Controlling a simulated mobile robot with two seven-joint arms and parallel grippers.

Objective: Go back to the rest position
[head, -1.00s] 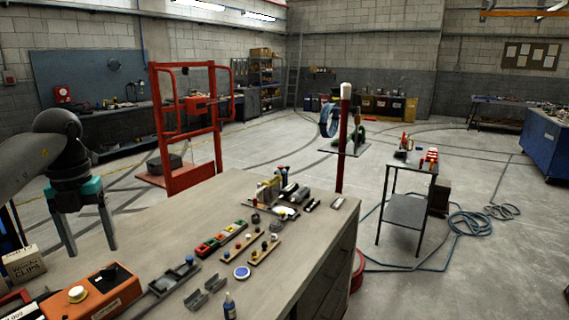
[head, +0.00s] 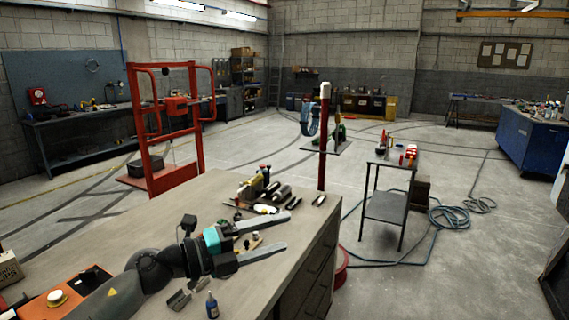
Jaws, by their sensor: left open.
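My left gripper (head: 277,238) is open over the workbench (head: 160,213), its two grey fingers pointing right with nothing held between them. The arm comes in from the lower left, low across the bench. It hides part of the small parts laid out there, including most of a wooden strip with pegs (head: 245,243). I cannot tell whether the fingers touch anything. My right gripper is not in the head view.
An orange box with a yellow-white button (head: 57,298) and a small blue bottle (head: 211,305) are near the arm. Several tools and black-handled items (head: 265,190) lie at the bench's far end. A red post (head: 324,145) stands just beyond the bench.

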